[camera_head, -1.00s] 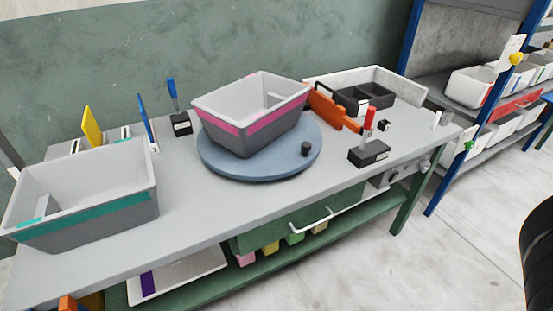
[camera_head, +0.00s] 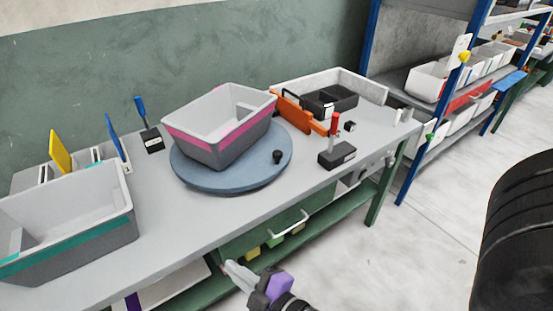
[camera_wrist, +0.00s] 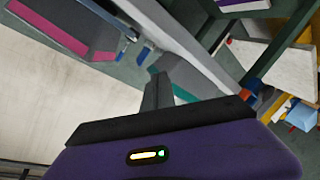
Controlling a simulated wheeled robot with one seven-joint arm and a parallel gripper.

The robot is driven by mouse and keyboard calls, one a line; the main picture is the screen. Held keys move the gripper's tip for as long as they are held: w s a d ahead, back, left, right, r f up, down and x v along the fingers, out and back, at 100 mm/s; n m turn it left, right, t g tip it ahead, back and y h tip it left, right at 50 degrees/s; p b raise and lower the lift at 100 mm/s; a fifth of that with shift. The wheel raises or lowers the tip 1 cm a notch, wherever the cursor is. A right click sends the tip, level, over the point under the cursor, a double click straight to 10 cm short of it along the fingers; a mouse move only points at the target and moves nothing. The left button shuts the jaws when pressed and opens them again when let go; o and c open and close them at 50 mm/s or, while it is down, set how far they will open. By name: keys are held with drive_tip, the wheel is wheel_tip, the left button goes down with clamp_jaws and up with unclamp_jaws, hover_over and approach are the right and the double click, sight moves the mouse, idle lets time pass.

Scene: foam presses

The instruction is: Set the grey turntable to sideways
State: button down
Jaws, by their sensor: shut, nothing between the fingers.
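The grey turntable (camera_head: 188,178) is a round blue-grey disc on the workbench, with a small dark knob (camera_head: 277,157) standing near its right edge. A grey bin with a pink stripe (camera_head: 225,147) sits on the turntable, its long side running from lower left to upper right. My gripper (camera_head: 228,266) is in front of the bench, near the lower shelf and apart from the turntable. Its fingers are shut and empty. In the wrist view the shut fingers (camera_wrist: 157,92) show too, and a pink-striped bin (camera_wrist: 70,28) is at the upper left.
A grey bin with a teal stripe (camera_head: 70,243) stands at the bench's left. A red-handled lever (camera_head: 335,130) is right of the turntable, a blue-handled lever (camera_head: 141,113) left. Behind are an orange piece (camera_head: 294,112) and a white tray (camera_head: 360,84). The bench strip before the turntable is clear.

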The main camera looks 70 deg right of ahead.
drive_tip(key=w+d+n+g+h+p, duration=0.1)
drive_tip(key=w+d+n+g+h, duration=0.15)
drive_tip(key=w+d+n, duration=0.35)
drive_tip(key=n+g+h+p, duration=0.1)
drive_tip(key=n+g+h, duration=0.7)
drive_tip(key=n+h, duration=0.1)
approach(278, 158)
drive_tip(key=shift+t, duration=0.25)
drive_tip(key=p+x, duration=0.1)
drive_tip(key=x, duration=0.6)
drive_tip(key=shift+s, duration=0.1)
drive_tip(key=shift+n, duration=0.3)
